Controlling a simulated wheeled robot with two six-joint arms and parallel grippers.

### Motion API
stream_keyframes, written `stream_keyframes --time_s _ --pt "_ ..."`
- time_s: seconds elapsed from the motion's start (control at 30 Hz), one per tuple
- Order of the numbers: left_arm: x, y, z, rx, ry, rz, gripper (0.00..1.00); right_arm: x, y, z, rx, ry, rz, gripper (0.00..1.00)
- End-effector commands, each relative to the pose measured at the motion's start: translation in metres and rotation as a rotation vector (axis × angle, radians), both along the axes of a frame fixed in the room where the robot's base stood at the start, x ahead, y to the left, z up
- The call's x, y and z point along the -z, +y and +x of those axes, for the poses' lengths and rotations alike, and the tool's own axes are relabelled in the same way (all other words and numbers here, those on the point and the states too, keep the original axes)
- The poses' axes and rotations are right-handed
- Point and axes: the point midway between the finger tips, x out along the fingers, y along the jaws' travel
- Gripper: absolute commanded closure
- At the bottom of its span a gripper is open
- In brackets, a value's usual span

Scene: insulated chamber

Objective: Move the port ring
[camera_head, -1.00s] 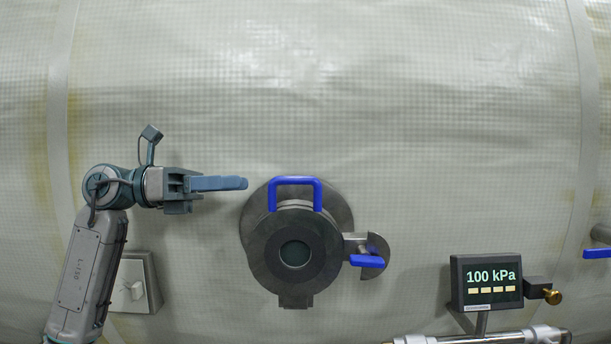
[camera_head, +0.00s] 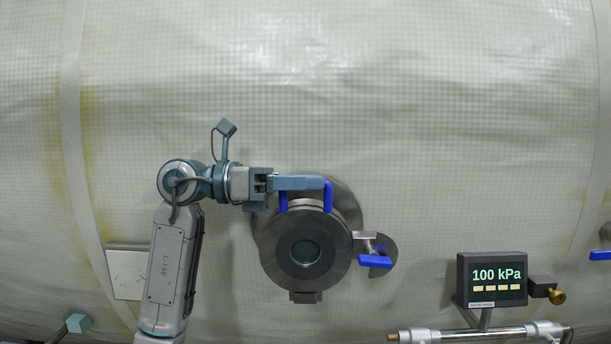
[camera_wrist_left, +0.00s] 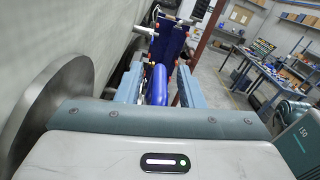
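The port ring (camera_head: 278,250) is a dark grey round flange with a small dark window, on the pale chamber wall. A blue U-shaped handle (camera_head: 329,197) stands at its top. My left gripper (camera_head: 303,183) is level with the top bar of this handle and hides most of it in the head view. In the left wrist view the blue handle (camera_wrist_left: 157,86) lies between the two fingers (camera_wrist_left: 158,88), which stand apart with a narrow gap on each side. The gripper is open around the handle. My right gripper is in neither view.
A blue lever (camera_head: 375,261) on a metal bracket sits just right of the ring. A display reading 100 kPa (camera_head: 494,280) and a metal pipe (camera_head: 470,336) are at lower right. A pale wall box (camera_head: 126,271) is at left. The wall above is clear.

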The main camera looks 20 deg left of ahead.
Motion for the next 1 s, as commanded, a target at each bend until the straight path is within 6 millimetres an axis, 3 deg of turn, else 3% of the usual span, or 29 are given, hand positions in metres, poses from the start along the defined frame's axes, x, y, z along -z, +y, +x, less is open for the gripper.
stream_keyframes --time_s 0.27,0.47,1.0 --pt "0.0 -0.001 0.0 0.0 0.0 0.0 0.66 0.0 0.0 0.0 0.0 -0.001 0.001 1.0" --pt "0.0 -0.001 0.0 0.0 0.0 -0.001 1.0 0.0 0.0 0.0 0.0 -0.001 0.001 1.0" --pt "0.003 0.008 -0.004 -0.003 -0.046 0.013 1.0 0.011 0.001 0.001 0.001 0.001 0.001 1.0"
